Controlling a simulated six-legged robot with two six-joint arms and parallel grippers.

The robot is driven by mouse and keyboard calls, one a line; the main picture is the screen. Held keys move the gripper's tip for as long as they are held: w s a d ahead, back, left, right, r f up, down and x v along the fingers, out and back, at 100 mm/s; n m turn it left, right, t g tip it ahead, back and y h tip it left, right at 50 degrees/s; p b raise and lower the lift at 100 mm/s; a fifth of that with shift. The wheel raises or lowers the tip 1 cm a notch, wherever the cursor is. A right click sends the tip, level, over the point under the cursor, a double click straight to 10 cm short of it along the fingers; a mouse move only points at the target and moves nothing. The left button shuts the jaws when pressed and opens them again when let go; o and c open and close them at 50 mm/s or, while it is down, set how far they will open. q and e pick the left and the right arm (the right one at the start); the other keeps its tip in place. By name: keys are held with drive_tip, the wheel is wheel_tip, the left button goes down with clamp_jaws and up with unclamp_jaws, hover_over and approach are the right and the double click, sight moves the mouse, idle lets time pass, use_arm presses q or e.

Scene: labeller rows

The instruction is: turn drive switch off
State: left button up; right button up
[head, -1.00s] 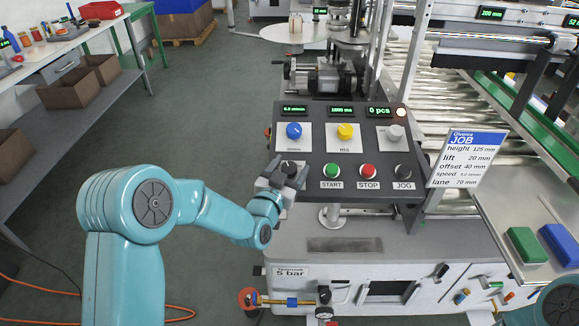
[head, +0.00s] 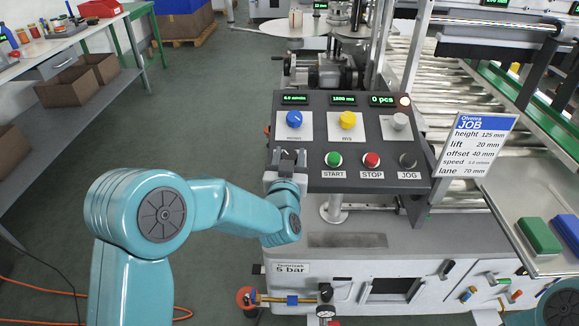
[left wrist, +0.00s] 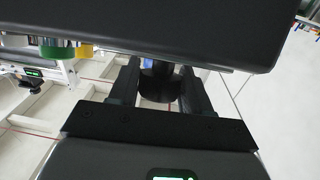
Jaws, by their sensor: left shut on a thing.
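The drive switch is mostly hidden behind my left gripper (head: 287,160) in the head view, at the lower left of the dark control panel (head: 318,127), left of the green START button (head: 333,160). In the left wrist view a dark round knob (left wrist: 157,84) sits between the two fingers of my left gripper (left wrist: 162,88), under the panel's dark edge. The left gripper is shut on this knob. The knob's pointer and label are hidden, so its setting cannot be told. My right gripper is not in view.
Close by are the red STOP button (head: 371,160), the black JOG button (head: 407,160), and blue (head: 294,119), yellow (head: 347,120) and grey (head: 399,122) knobs. A JOB card (head: 474,145) stands right of the panel. Floor left of the machine is free.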

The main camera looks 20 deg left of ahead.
use_arm(q)
drive_tip(key=shift+n+y, duration=0.6)
drive_tip(key=shift+y, duration=0.2)
drive_tip(key=o, duration=1)
drive_tip(key=shift+c, duration=0.2)
drive_tip(key=r+b+v, duration=0.1)
drive_tip(key=b+v, duration=0.1)
drive_tip(key=v, duration=1.4)
drive_tip(key=shift+s+f, duration=0.2)
drive_tip(key=shift+f, duration=0.05)
